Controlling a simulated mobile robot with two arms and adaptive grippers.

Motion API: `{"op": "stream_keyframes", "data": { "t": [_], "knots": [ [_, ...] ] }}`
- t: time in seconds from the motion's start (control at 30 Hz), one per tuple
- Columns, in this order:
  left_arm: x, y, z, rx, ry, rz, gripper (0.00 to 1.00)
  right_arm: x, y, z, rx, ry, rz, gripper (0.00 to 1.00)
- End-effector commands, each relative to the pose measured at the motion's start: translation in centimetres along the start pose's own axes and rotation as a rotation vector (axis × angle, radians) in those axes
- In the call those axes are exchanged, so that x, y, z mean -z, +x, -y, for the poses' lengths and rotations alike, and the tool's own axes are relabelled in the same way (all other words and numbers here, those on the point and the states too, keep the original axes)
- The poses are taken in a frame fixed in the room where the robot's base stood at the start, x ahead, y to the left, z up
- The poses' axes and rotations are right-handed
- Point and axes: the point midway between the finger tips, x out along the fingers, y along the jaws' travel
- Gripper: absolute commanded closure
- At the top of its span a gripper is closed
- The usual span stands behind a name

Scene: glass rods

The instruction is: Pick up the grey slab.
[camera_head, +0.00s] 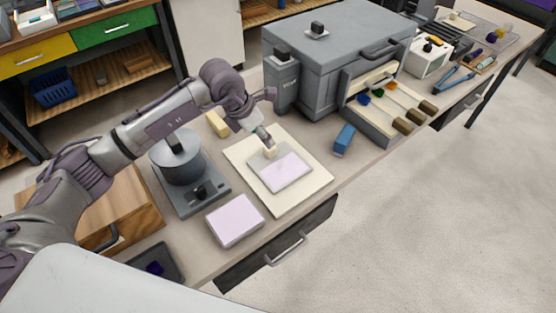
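A flat pale slab (280,172) with a lilac-white top and a thin greyish border lies on a cream board (303,195) on the bench. A thicker lilac-white block (235,220) lies on the bench in front of it. I cannot tell for sure which of these is the grey slab. My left gripper (264,138) reaches down over the back edge of the board, just behind the flat slab. A small cream piece (269,151) shows at its tip; whether it is held is too small to tell. My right gripper is not in view.
A grey pot (180,165) on a dark base stands left of the board. A large grey box (335,55) stands behind, with a tray of handled tools (395,103) beside it. A blue block (344,138) lies right of the board. A wooden box (125,205) is at left.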

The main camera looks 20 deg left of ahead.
Motion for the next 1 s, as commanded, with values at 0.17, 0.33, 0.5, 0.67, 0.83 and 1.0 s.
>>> {"op": "stream_keyframes", "data": {
  "t": [0.17,0.33,0.5,0.67,0.83,1.0],
  "knots": [
    [-0.1,2.3,0.0,0.001,-0.002,0.0,0.4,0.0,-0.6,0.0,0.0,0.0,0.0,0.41],
    [0.0,3.3,0.1,0.004,-0.001,0.0,0.4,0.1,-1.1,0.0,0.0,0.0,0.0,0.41],
    [0.4,5.7,0.2,0.005,-0.002,-0.002,0.4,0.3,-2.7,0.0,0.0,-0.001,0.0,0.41],
    [0.3,7.7,0.1,0.003,-0.001,0.002,0.4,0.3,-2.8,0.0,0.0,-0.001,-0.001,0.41],
    [0.4,8.1,0.1,0.002,0.0,0.003,0.4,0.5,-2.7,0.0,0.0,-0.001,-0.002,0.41],
    [0.4,8.0,0.0,0.002,0.0,0.003,0.51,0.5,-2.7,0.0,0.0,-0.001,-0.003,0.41]
  ]
}}
